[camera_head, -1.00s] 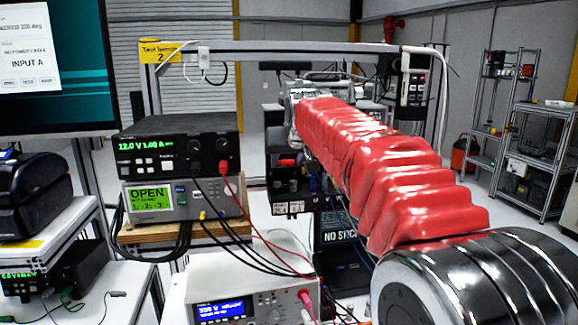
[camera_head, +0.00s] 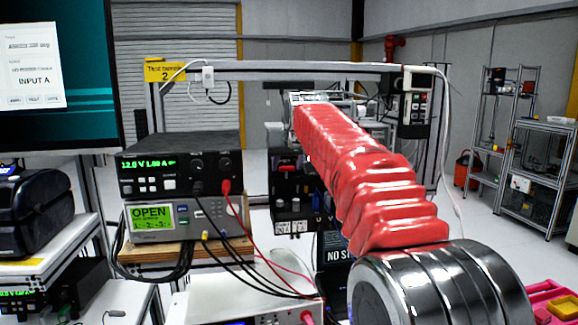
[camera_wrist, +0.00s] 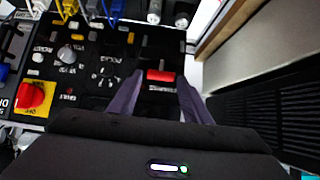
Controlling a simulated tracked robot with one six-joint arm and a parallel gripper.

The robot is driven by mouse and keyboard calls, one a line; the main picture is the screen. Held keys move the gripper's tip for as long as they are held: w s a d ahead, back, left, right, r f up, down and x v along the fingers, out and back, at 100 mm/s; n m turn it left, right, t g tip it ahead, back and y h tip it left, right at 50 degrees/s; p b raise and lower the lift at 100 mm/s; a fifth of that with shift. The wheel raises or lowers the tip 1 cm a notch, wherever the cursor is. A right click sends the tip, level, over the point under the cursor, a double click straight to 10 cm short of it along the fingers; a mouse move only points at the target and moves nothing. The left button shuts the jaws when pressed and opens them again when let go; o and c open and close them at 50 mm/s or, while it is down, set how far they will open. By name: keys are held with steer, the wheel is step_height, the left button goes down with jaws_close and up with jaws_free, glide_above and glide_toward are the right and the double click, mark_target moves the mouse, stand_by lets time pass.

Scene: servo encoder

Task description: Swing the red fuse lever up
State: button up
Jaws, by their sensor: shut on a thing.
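The red fuse lever (camera_wrist: 160,75) shows in the wrist view as a short red bar on a black panel (camera_wrist: 82,88). My gripper (camera_wrist: 160,84) has its two dark fingers on either side of the lever and is shut on it. Whether the lever is tilted is hard to tell from this angle. In the head view the black panel (camera_head: 290,215) stands beyond the bench instruments, partly covered by my red-sleeved arm. My gripper cannot be made out there.
A red knob on a yellow plate (camera_wrist: 35,97), a grey knob (camera_wrist: 67,54) and several plugged cables are on the panel. A pale wall and a black vent (camera_wrist: 265,125) lie close to the right. Stacked power instruments (camera_head: 180,165) stand left of my arm.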

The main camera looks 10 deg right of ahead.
steer(key=shift+r, duration=0.35)
steer(key=o, duration=1.5)
steer(key=shift+f, duration=0.2)
steer(key=v, duration=1.3)
steer(key=shift+s+r, duration=0.15)
steer(key=shift+s, duration=0.25)
steer(key=shift+w, duration=0.1)
